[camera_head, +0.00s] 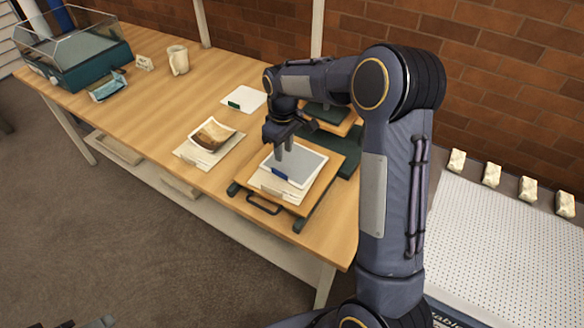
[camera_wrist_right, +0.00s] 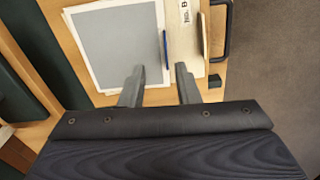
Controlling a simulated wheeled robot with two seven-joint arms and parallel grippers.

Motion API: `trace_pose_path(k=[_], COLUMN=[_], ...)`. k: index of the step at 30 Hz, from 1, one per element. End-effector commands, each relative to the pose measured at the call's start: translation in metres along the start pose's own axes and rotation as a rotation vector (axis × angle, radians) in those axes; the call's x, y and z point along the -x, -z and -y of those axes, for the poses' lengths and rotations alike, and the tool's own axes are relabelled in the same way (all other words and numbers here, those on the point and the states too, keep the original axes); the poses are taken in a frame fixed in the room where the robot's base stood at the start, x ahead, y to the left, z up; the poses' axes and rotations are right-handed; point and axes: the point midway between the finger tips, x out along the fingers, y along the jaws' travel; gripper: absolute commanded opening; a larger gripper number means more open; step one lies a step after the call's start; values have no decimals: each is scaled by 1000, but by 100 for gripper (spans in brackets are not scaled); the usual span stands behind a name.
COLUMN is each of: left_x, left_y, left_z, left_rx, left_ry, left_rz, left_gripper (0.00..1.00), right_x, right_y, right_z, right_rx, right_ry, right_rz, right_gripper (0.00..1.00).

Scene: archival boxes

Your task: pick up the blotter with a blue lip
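The blotter with a blue lip (camera_head: 309,163) is a flat grey sheet with a pale border, lying on cream sheets on a wooden tray (camera_head: 314,198). Its blue lip (camera_head: 279,173) is at the near edge. The wrist view shows the grey blotter (camera_wrist_right: 115,40) and the blue lip (camera_wrist_right: 165,50). My right gripper (camera_head: 279,152) points down over the blotter; in the wrist view its fingers (camera_wrist_right: 158,85) are apart with nothing between them, the lip lying just ahead of the gap. I cannot tell the exact height above the sheet. My left gripper cannot be made out.
A white card with a green lip (camera_head: 246,99) lies behind. A brown picture (camera_head: 212,134) lies on sheets to the left. A mug (camera_head: 178,60), a small sign (camera_head: 144,63) and a clear-lidded case (camera_head: 85,62) stand farther left. A perforated white table (camera_head: 510,240) is at right.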

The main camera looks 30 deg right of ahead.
Motion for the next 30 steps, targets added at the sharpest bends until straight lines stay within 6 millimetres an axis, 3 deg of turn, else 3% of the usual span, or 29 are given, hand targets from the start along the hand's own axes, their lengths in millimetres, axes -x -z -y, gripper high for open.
trace_pose_path(k=[11, 19, 28, 30], left_x=[6, 15, 15, 15], left_y=[3, 8, 8, 8], left_z=[-3, -7, -7, -7], left_rx=[0, 0, 0, 0], left_ry=[0, 0, 0, 0], left_rz=[0, 0, 0, 0], left_gripper=[49, 49, 49, 49], right_x=[-38, -75, -83, -83], right_y=[1, -4, -3, -3], right_z=[0, 6, 6, 6], right_rx=[12, 10, 10, 10], right_ry=[-4, -3, -5, -5], right_rz=[15, 14, 11, 11], right_gripper=[29, 29, 29, 23])
